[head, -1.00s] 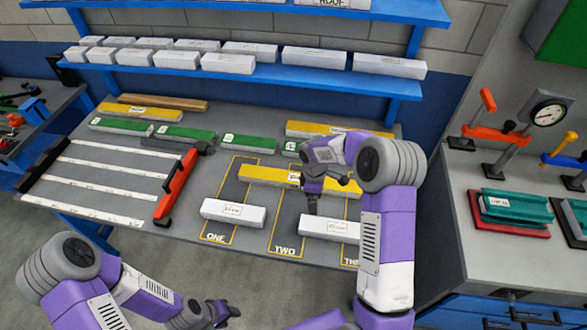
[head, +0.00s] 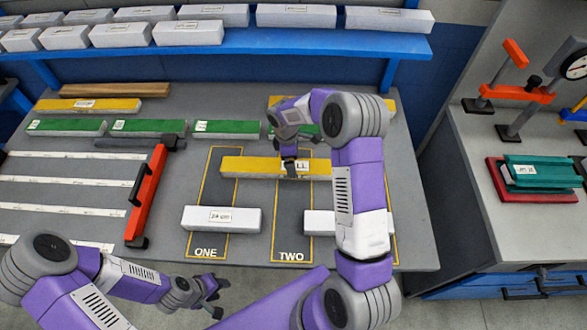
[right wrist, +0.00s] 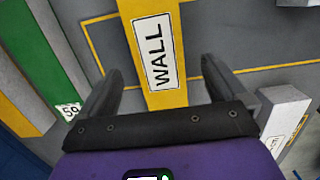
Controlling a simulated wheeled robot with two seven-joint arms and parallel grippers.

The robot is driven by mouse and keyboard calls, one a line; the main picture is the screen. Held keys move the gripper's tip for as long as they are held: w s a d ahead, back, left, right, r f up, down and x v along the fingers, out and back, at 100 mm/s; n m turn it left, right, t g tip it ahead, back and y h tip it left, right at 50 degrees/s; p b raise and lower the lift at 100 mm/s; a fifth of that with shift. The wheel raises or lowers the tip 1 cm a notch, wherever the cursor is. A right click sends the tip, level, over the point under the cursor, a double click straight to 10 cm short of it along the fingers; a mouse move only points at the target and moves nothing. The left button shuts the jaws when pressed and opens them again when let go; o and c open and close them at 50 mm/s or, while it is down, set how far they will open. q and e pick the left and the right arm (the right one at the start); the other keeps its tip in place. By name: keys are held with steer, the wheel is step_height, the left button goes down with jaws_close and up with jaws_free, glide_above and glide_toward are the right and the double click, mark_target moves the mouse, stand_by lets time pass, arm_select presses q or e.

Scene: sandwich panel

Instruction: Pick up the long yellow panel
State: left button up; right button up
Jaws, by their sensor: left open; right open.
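The long yellow panel (head: 250,167), labelled WALL, lies across the outlined zones ONE and TWO on the grey table. My right gripper (head: 290,168) is over the panel's middle, pointing down, and its arm hides the panel's right end. In the right wrist view, the yellow panel (right wrist: 152,48) runs between the fingers of my open right gripper (right wrist: 155,82), with a gap on each side. Whether the fingers reach down beside it I cannot tell. My left gripper (head: 214,297) is open and empty, in front of the table's front edge.
White blocks (head: 221,219) lie in front of the panel. Green panels (head: 226,129) and another yellow panel (head: 88,105) lie behind. A blue shelf (head: 300,46) with white blocks overhangs the back.

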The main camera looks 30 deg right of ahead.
steer(key=shift+s+d+f, duration=0.1)
steer(key=shift+s+f, duration=0.1)
steer(key=shift+f, duration=0.2)
steer(key=f, duration=0.4)
steer(key=shift+d+f+b, duration=0.35)
steer(key=shift+f+b, duration=0.05)
steer(key=shift+r, duration=0.1)
steer(key=c, duration=1.2)
